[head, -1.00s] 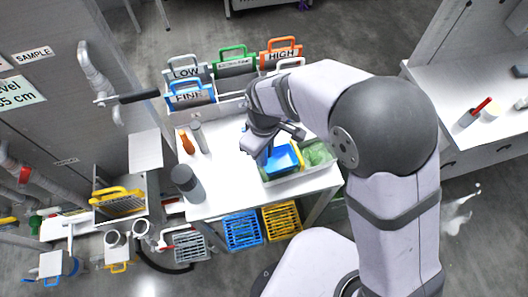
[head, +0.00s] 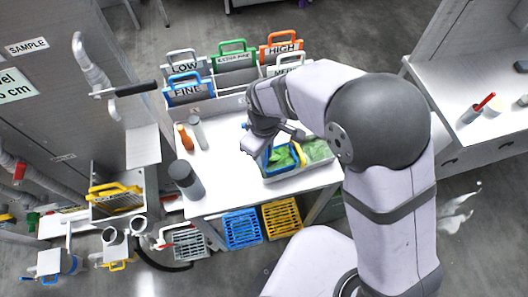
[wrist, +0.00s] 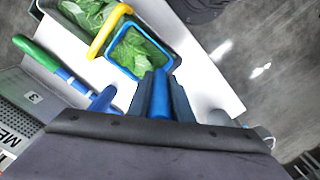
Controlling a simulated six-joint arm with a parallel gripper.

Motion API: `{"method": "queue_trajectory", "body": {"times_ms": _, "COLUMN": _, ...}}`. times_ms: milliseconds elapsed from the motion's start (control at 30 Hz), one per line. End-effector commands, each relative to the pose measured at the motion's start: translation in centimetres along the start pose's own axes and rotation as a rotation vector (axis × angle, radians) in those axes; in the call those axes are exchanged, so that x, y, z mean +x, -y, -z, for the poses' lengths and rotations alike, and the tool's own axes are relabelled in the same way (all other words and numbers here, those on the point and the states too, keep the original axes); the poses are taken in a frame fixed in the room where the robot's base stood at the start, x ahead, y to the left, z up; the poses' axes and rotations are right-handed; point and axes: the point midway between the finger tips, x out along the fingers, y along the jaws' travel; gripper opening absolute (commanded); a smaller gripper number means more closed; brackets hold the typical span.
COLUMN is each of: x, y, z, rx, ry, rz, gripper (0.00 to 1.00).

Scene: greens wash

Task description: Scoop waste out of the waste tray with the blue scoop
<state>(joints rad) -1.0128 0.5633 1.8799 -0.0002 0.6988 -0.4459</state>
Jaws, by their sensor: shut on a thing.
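My gripper (wrist: 160,88) is shut on the upright handle of the blue scoop (wrist: 172,62). In the wrist view the scoop's blue rim surrounds green leaves (wrist: 138,48). In the head view my gripper (head: 263,145) is over the right part of the table, with the blue scoop (head: 266,160) just below it and green leaves beside its blue edge. The grey waste tray (head: 293,177) is around and under the scoop. How deep the scoop sits in it is hidden. More pale greens (head: 316,150) lie in the tray's right part.
A yellow handle (wrist: 103,38) stands close beside the scoop. Labelled sieves, including a blue-handled one (head: 188,93), stand behind. A grey bottle (head: 186,178) and an orange bottle (head: 185,138) are at the left. The white table (head: 222,180) is bare between them and the tray.

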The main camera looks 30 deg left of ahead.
Motion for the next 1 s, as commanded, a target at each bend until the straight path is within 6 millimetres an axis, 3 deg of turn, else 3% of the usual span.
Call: {"method": "queue_trajectory", "body": {"times_ms": 1000, "x": 1.3, "y": 0.0, "z": 0.0, "rx": 0.000, "ry": -0.001, "rz": -0.001, "gripper": 0.00}}
